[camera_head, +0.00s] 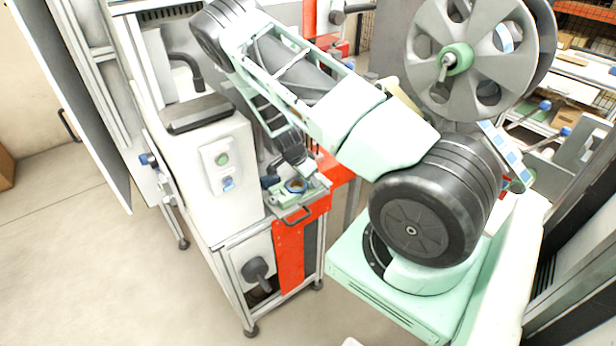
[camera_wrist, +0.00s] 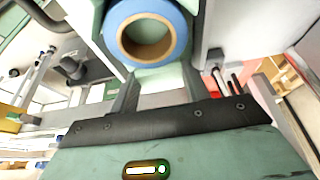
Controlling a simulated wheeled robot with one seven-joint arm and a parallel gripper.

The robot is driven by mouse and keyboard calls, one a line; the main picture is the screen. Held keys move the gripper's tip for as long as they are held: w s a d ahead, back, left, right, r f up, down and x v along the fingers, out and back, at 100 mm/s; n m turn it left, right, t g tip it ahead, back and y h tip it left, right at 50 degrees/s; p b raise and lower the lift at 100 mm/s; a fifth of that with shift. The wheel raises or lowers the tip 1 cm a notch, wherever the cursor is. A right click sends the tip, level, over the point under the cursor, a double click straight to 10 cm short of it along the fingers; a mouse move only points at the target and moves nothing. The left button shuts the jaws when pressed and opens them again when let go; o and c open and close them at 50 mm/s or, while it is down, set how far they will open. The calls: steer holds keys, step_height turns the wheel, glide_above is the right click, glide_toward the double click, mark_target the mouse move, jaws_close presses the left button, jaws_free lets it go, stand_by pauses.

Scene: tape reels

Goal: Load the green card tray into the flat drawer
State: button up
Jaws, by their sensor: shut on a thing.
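My gripper (camera_wrist: 158,90) is shut on a pale green piece, the green card tray (camera_wrist: 160,77), of which only a part shows between the fingers. A blue tape roll with a brown core (camera_wrist: 182,30) appears on or just beyond the tray; I cannot tell if they touch. In the head view my gripper (camera_head: 292,165) points down at the worktop of a small cart, just above the blue roll (camera_head: 296,186). No open flat drawer can be clearly made out; a red front panel (camera_head: 290,255) with a dark handle (camera_head: 298,215) is below.
A white machine housing with a green button (camera_head: 222,159) stands left of my gripper, with a dark grey slab (camera_head: 200,113) on top. A black knob (camera_head: 257,270) sticks out of the cart's lower front. Open floor (camera_head: 120,270) lies at the left and front.

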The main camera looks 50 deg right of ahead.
steer(key=o, duration=1.2)
steer(key=shift+c, duration=0.2)
steer(key=b+v, duration=0.1)
steer(key=v, duration=0.6)
steer(key=shift+r+b, duration=0.2)
steer(key=shift+b, duration=0.2)
steer(key=shift+a, duration=0.15)
